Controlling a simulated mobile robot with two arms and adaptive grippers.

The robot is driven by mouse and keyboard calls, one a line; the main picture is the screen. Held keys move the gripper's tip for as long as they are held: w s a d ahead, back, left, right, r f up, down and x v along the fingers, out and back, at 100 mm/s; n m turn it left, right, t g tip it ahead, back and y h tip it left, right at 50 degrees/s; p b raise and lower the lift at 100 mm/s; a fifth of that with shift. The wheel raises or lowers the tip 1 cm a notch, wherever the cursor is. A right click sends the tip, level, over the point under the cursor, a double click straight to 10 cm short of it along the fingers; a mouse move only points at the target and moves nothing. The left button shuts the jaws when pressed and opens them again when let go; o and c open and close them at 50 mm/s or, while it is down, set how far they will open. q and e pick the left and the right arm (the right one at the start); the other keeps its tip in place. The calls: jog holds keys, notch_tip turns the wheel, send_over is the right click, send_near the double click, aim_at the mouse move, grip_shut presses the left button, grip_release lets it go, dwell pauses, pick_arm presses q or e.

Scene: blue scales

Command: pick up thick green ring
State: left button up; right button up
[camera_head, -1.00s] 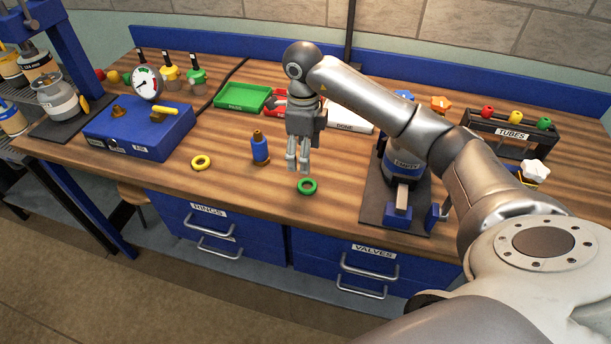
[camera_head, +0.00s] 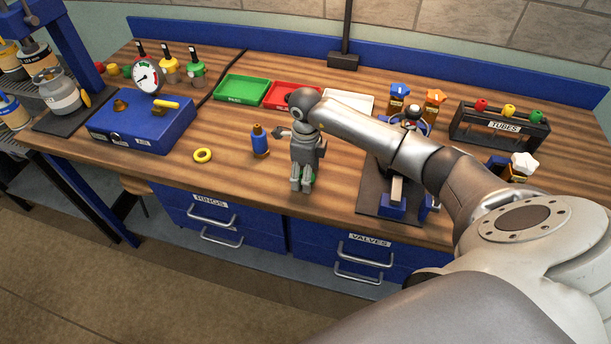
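The thick green ring (camera_head: 313,177) lies on the wooden bench near its front edge. It is mostly hidden behind my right gripper (camera_head: 301,187), and only a sliver of green shows beside the fingers. The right gripper points down, with its fingertips low at the ring. I cannot tell whether the fingers are around it, on it or in front of it, or how far apart they are. My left gripper is not in view.
A yellow ring (camera_head: 202,155) and a blue bottle (camera_head: 260,141) stand left of the gripper. A black stand (camera_head: 374,199) is close on its right. Green (camera_head: 243,89), red (camera_head: 291,94) and white (camera_head: 348,101) trays lie behind. The bench front between the yellow ring and gripper is clear.

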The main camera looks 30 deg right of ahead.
jog(key=shift+c, duration=0.4)
jog(key=c, duration=0.7)
jog(key=shift+r, duration=0.1)
